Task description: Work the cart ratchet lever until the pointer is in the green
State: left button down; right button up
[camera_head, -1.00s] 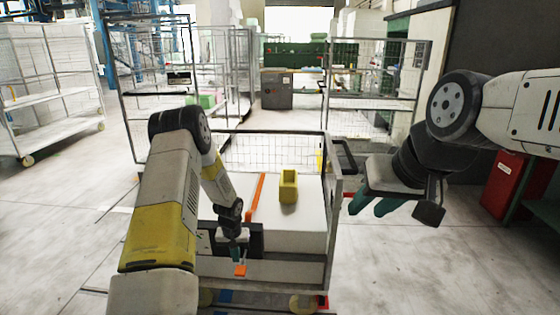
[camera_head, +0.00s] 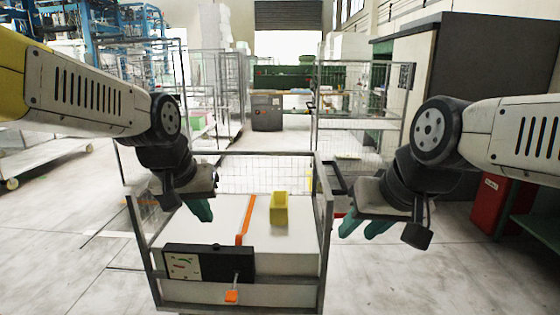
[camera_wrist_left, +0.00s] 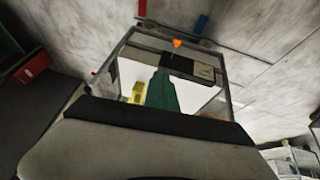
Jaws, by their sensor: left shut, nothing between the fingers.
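The wire cart (camera_head: 325,235) stands in front of me. A black ratchet box (camera_head: 208,263) with a pale dial (camera_head: 183,265) is on its near side. The dial shows green and red marks; the pointer is too small to read. The ratchet lever (camera_head: 236,279) hangs down beside the dial and ends in an orange tip (camera_head: 232,296). The tip also shows in the left wrist view (camera_wrist_left: 178,43). My left gripper (camera_head: 201,209) is shut and empty, above the cart's left part, apart from the lever. My right gripper (camera_head: 362,226) is open and empty beside the cart's right side.
A white block (camera_head: 285,242) fills the cart, with a yellow block (camera_head: 279,208) and an orange bar (camera_head: 246,218) on it. Mesh cages stand behind. A red cabinet (camera_head: 489,204) stands at the right. The floor left of the cart is clear.

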pick_arm(q)
jog(key=s+d+r, duration=0.1)
jog(key=s, duration=0.6)
jog(key=shift+s+d+r+t+h, duration=0.25)
jog(key=shift+s+d+t+h, duration=0.05)
jog(key=shift+s+t+h, duration=0.1)
jog(key=shift+w, duration=0.1)
